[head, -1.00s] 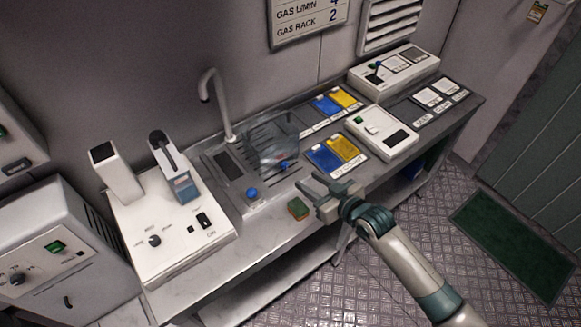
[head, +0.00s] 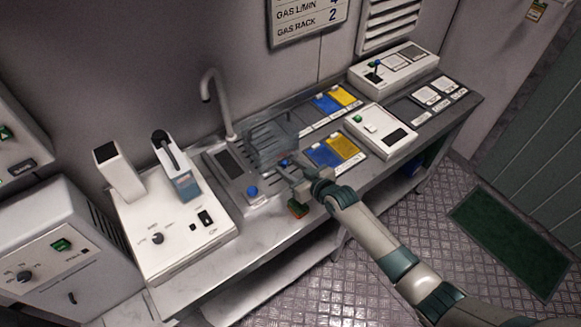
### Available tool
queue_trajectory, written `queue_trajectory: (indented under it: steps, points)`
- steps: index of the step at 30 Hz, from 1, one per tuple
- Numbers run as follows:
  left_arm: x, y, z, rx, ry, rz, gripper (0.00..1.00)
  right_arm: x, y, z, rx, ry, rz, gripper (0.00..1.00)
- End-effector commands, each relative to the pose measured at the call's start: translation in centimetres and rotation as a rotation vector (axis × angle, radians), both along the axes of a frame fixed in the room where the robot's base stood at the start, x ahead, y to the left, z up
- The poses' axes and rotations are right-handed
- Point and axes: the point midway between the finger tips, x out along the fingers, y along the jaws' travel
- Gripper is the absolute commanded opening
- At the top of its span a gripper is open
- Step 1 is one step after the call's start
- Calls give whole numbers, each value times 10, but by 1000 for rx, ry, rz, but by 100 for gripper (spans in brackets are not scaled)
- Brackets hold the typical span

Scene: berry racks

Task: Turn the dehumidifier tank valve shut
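The clear tank (head: 272,143) stands on the grey unit by the tap in the head view. A small blue part, seemingly its valve (head: 284,162), shows low at its front right. My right gripper (head: 287,169) is right at this valve, with the fingers pointing at the tank. The fingers partly cover the valve's surroundings, so I cannot tell whether they touch it or how far apart they are. My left gripper is not in view.
A blue knob (head: 252,192) sits on the unit left of the gripper. A green and orange block (head: 297,208) lies under my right wrist. A curved tap (head: 215,95) rises behind. Blue and yellow cards (head: 325,154) and a white box (head: 380,130) lie to the right.

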Motion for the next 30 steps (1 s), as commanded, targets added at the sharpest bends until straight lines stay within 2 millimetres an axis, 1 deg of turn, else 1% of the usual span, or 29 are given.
queue_trajectory:
  steps: [7,8,9,12,22,30]
  points:
    - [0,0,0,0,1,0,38,0,0,0,0,0,0,38]
    - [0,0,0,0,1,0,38,0,0,0,0,0,0,31]
    - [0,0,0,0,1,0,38,0,0,0,0,0,0,21]
    - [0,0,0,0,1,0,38,0,0,0,0,0,0,0]
    - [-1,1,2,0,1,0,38,0,0,0,-18,-12,0,0]
    - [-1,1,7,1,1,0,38,-1,2,1,-109,-79,-1,0]
